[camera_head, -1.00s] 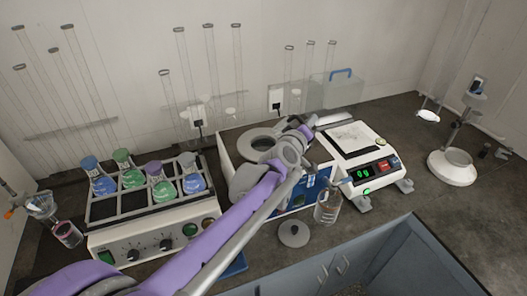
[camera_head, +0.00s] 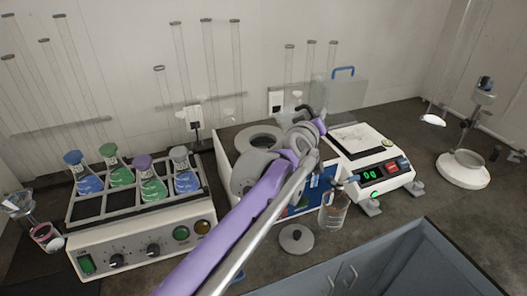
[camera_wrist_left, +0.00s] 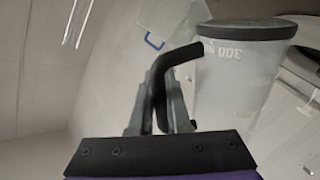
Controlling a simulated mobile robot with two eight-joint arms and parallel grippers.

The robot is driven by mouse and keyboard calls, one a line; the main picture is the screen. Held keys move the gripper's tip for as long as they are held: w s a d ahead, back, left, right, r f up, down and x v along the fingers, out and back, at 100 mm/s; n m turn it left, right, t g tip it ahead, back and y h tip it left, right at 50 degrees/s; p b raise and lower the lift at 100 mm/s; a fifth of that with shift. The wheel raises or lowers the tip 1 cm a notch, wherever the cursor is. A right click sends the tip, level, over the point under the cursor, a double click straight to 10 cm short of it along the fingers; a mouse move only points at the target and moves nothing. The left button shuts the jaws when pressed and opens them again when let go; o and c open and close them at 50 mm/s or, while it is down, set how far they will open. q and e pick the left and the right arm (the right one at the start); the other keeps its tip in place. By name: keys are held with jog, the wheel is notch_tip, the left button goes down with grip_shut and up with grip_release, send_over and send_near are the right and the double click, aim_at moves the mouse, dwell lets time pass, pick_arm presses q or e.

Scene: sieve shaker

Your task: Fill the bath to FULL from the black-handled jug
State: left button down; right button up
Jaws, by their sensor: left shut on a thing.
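The bath (camera_head: 232,143) is a white box with a round opening in its top, at mid-counter in the head view, partly covered by my left arm. My left gripper (camera_head: 318,124) is beyond the bath's right side. In the wrist view my left gripper (camera_wrist_left: 160,110) is shut on the bent black handle (camera_wrist_left: 178,58) of the jug. The jug (camera_wrist_left: 235,75) is a frosted vessel with a dark rim and an upside-down "300" mark. In the head view its body is mostly hidden; I cannot tell its fill or whether it is lifted. My right gripper is not in view.
A balance (camera_head: 385,175) stands right of the bath, with a clear blue-handled container (camera_head: 342,98) behind. A glass beaker (camera_head: 333,212) and a grey lid (camera_head: 297,239) are in front. A shaker (camera_head: 150,245) with coloured flasks is left. Counter at right is partly clear.

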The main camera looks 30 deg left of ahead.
pick_arm(q)
jog(key=d+f+m+b, duration=0.1)
jog(key=b, duration=0.2)
jog(key=d+f+m+b, duration=0.1)
jog(key=d+m+b, duration=0.1)
jog(key=shift+s+d+f+t+y+b, duration=0.15)
jog(key=shift+d+f+t+y+b, duration=0.15)
jog(key=shift+f+b, duration=0.1)
jog(key=shift+s+d+f+m+t+b, duration=0.15)
jog(key=shift+d+f+m, duration=0.2)
jog(key=shift+m, duration=0.3)
jog(key=shift+w+d+f+m+t+b, duration=0.1)
jog(key=shift+d+f+m+b, duration=0.15)
jog(key=shift+m, duration=0.45)
jog(key=shift+s+d+f+m+t+b, duration=0.15)
jog(key=shift+d+f+m, duration=0.2)
jog(key=shift+m, duration=0.3)
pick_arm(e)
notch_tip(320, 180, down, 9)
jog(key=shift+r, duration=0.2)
pick_arm(q)
jog(key=shift+w+r, duration=0.1)
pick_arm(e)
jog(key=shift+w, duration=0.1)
